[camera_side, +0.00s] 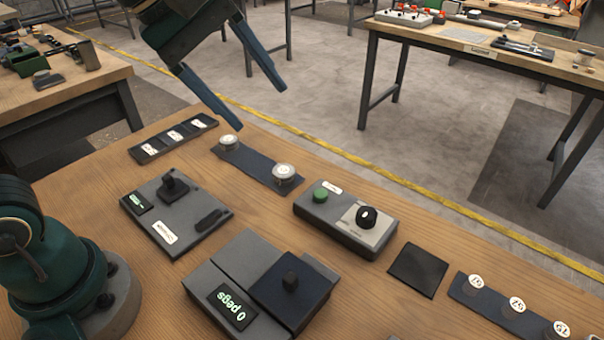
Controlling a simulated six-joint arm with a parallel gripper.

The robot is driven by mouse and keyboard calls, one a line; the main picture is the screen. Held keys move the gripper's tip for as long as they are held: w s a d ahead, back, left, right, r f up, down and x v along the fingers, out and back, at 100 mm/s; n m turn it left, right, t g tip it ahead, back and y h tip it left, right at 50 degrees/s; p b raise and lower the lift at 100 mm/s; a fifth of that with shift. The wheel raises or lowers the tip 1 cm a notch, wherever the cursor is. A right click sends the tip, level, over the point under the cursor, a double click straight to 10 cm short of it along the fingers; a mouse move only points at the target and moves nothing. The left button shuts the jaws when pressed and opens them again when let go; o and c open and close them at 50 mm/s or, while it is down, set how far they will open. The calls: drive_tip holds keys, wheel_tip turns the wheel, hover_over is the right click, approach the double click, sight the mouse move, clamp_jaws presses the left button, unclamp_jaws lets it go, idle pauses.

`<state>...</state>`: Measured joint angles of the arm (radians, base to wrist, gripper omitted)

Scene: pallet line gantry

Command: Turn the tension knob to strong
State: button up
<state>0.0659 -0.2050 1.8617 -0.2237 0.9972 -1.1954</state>
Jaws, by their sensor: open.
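A grey control box (326,222) stands on the wooden table right of the middle. It carries a round black knob (366,216) on a pale dial plate and a green button (320,195). The dial's markings are too small to read, so I cannot tell the knob's setting or confirm that it is the tension knob. My gripper (256,104) is in the upper middle, open and empty, its two fingers well apart. It is in the air, up and left of the control box, and touches nothing visible.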

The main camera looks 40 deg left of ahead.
drive_tip(key=w+d+f+n+g+h, duration=0.1)
drive_tip(key=w+d+f+n, duration=0.1)
drive_tip(key=w+d+n, duration=0.35)
drive_tip(key=n+g+h, duration=0.1)
drive_tip(key=g, duration=0.1)
approach(367, 211)
drive_tip(key=shift+g, duration=0.8)
drive_tip(key=x, duration=0.5)
drive_tip(key=w+x, duration=0.1)
drive_tip(key=x, duration=0.2)
drive_tip(key=shift+w+d+f, duration=0.1)
drive_tip(key=shift+d+f, duration=0.05)
clamp_jaws()
